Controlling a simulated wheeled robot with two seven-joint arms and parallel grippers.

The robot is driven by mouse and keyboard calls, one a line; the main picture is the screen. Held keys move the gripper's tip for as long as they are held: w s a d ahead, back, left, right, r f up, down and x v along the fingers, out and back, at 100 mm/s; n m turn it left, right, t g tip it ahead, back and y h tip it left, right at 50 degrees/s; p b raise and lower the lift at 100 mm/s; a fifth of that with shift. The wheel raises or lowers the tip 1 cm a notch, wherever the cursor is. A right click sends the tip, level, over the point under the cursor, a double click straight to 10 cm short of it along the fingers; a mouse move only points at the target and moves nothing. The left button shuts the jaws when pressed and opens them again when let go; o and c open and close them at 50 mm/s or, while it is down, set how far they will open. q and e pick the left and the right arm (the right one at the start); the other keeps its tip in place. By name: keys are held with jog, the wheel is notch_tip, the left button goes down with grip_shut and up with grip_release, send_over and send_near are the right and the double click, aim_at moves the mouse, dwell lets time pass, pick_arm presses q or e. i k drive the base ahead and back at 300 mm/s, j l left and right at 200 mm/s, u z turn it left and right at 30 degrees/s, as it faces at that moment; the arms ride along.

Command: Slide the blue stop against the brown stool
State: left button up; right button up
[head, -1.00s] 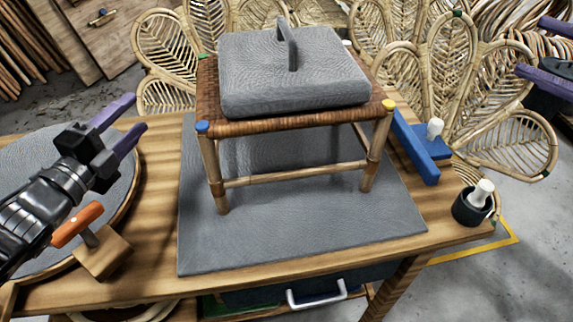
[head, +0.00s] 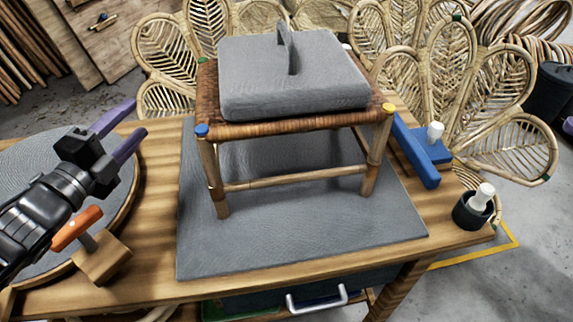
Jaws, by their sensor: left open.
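The brown stool (head: 295,128) has a woven seat and cane legs and stands upright on a grey mat (head: 300,245). A grey cushion (head: 260,72) with an upright handle lies on its seat. The blue stop (head: 424,162), a bar with a white knob (head: 435,131), lies on the table right of the stool. Its near end is apart from the stool's front right leg; whether its far end touches is hidden. My left gripper (head: 130,123), with purple fingers, is open and empty at the left, far from the stop.
An orange-handled tool on a wooden block (head: 102,258) sits below my left gripper. A dark cup with a white bottle (head: 473,211) stands at the table's right corner, near the stop. Rattan chair backs (head: 490,120) stand behind the table. The front of the mat is clear.

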aim_at(424, 147)
jog(key=k, duration=1)
